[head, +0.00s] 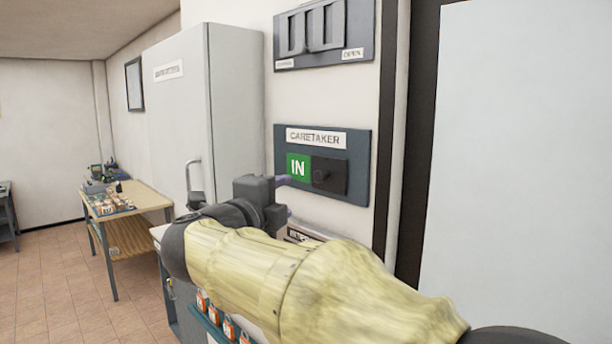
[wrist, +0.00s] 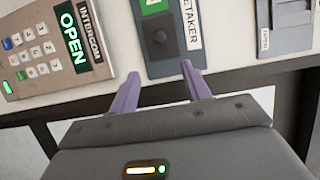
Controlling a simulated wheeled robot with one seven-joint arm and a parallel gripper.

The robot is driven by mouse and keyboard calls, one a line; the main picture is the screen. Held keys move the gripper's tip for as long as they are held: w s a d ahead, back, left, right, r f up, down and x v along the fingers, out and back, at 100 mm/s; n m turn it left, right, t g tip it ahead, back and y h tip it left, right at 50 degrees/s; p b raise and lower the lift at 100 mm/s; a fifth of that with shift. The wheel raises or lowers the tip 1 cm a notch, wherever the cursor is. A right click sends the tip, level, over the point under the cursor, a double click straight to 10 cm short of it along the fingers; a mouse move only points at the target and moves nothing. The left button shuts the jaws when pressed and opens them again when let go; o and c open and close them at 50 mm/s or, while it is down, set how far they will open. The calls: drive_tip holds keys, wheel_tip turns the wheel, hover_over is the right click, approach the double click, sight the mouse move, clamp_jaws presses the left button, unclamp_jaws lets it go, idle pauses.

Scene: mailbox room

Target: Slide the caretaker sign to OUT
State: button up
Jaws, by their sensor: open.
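The caretaker sign (head: 352,138) is a blue-grey wall plate with a white "CARETAKER" label. A green "IN" panel (head: 298,167) shows at its left, and a dark slider with a round knob (head: 321,175) covers the right part. In the wrist view the knob (wrist: 159,39) is on the plate ahead of the fingers, and the green panel is cut off at the top edge. My gripper (head: 287,196) is just left of and below the sign. Its two purple fingers (wrist: 164,86) are open, apart and empty, with the knob beyond their tips.
Another wall panel (head: 367,35) with an "OPEN" label is above the sign. An intercom keypad (wrist: 55,50) shows at the left in the wrist view. A grey cabinet (head: 235,95) stands left, and a wooden table (head: 140,197) with small items is farther back. Floor at left is clear.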

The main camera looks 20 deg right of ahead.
drive_tip(key=p, duration=0.6)
approach(318, 177)
drive_tip(key=x, duration=0.8)
drive_tip(key=shift+d+r, duration=0.1)
drive_tip(key=shift+d, duration=0.05)
drive_tip(key=shift+w+d, duration=0.3)
drive_tip(key=shift+w, duration=0.1)
drive_tip(key=shift+c, duration=0.2)
drive_tip(key=shift+a, duration=0.1)
clamp_jaws()
